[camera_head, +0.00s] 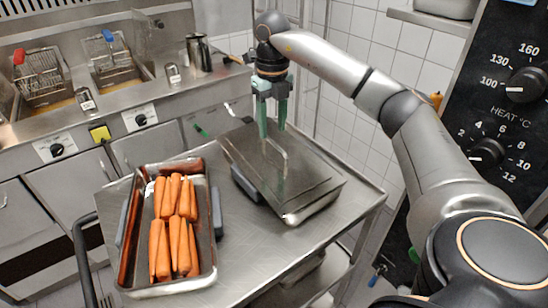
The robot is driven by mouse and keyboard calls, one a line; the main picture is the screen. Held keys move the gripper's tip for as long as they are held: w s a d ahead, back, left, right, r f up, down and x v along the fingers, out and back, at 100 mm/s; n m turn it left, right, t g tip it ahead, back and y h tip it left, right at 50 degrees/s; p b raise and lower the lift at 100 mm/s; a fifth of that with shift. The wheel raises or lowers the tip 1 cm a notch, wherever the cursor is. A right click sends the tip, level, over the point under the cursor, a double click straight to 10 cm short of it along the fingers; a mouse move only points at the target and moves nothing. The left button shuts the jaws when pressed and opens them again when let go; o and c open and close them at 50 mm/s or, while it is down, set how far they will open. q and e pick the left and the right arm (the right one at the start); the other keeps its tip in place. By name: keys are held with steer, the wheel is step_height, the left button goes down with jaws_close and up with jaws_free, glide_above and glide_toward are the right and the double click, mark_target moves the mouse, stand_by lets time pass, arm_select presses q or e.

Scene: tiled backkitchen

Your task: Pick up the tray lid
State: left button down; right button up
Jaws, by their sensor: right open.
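The tray lid (311,174) is a flat grey metal cover with a thin raised handle (285,155) in its middle. It lies on a metal tray (308,210) on the right half of the steel cart. My right gripper (272,132) comes down from above with its green fingers apart and nothing between them. Its fingertips are over the far part of the lid, near the far end of the handle. Whether they touch the handle I cannot tell. My left gripper is out of view.
An open tray (206,252) of several carrots (173,228) stands on the cart (255,245), left of the lidded tray. Fryers with baskets (40,74) and a steel jug (199,52) are behind. A control panel (505,110) is at right. The cart's front is clear.

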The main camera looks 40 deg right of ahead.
mark_target(274, 143)
steer(key=f, duration=0.6)
steer(key=shift+d+f, duration=0.2)
steer(key=shift+f, duration=0.05)
jaws_close()
steer(key=shift+r, duration=0.1)
stand_by(1.1)
